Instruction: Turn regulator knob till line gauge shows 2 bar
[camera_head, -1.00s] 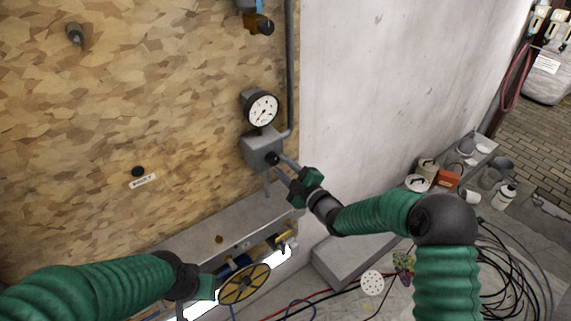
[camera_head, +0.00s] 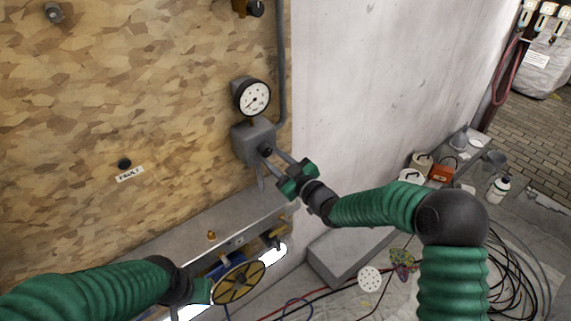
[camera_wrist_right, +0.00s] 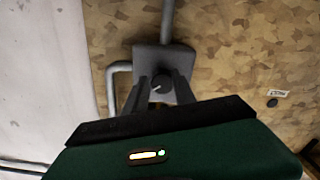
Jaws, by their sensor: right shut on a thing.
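The regulator is a grey box (camera_head: 254,143) on the wood-chip board, with a dark knob (camera_head: 265,149) on its front. The knob shows a pale mark in the right wrist view (camera_wrist_right: 161,82). My right gripper (camera_head: 270,157) is shut on the knob, one finger on each side. The round white line gauge (camera_head: 254,98) sits above the box; its needle points to the lower left and the numbers are too small to read. My left gripper (camera_head: 207,291) is low at the left beside a yellow spoked wheel (camera_head: 238,283); its fingers do not show clearly.
A grey pipe (camera_head: 282,65) runs up beside the regulator. A grey ledge (camera_head: 190,232) lies below, with a fault label (camera_head: 129,174) on the board above it. Cables (camera_head: 510,270) and several containers lie on the floor at right. The white wall beside the board is clear.

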